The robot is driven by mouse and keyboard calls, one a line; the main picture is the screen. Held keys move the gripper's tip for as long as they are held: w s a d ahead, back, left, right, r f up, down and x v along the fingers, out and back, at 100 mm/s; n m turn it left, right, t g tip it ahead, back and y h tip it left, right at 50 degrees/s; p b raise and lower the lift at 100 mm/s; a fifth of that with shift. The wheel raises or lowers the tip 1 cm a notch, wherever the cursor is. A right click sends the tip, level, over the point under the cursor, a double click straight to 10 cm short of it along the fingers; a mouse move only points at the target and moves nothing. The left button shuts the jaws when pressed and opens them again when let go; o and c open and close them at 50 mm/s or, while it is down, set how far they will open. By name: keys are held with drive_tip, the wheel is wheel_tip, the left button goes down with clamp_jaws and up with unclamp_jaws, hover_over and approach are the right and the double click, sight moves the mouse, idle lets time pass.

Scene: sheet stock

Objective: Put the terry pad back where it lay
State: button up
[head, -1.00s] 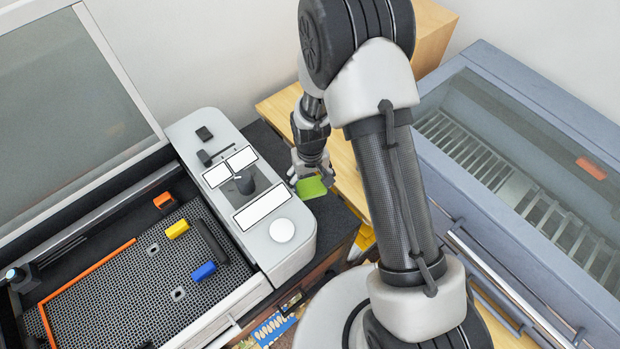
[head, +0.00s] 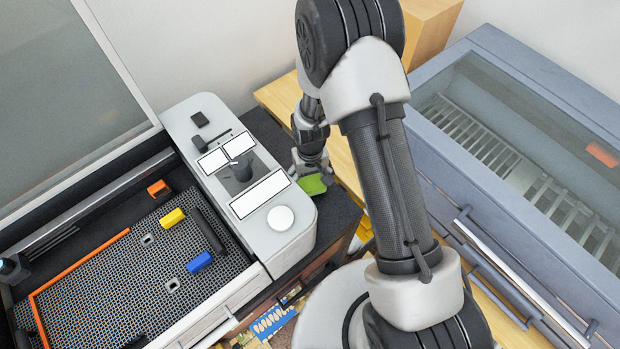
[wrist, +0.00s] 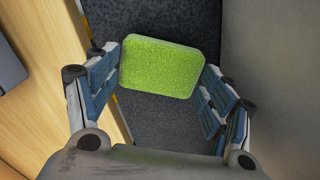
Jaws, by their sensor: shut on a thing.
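The terry pad (head: 312,185) is a green rounded block. It also fills the middle of the wrist view (wrist: 161,67). My gripper (head: 311,172) is shut on the pad, with one blue-lined finger at each side of it in the wrist view. The pad is over the dark speckled surface (wrist: 165,120) beside the grey machine panel. I cannot tell whether its underside touches that surface.
The grey control panel (head: 283,245) with white labels and a round button stands left of my gripper. Further left is a perforated bed (head: 100,290) with yellow and blue blocks. A wooden surface (head: 347,160) and a blue-grey glass-topped cabinet (head: 475,170) lie to the right.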

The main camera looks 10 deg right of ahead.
drive_tip(key=shift+f+b, duration=0.45)
drive_tip(key=shift+f, duration=0.1)
drive_tip(key=o, duration=1)
drive_tip(key=shift+o, duration=0.2)
wheel_tip(320, 180, up, 12)
drive_tip(key=shift+r, duration=0.1)
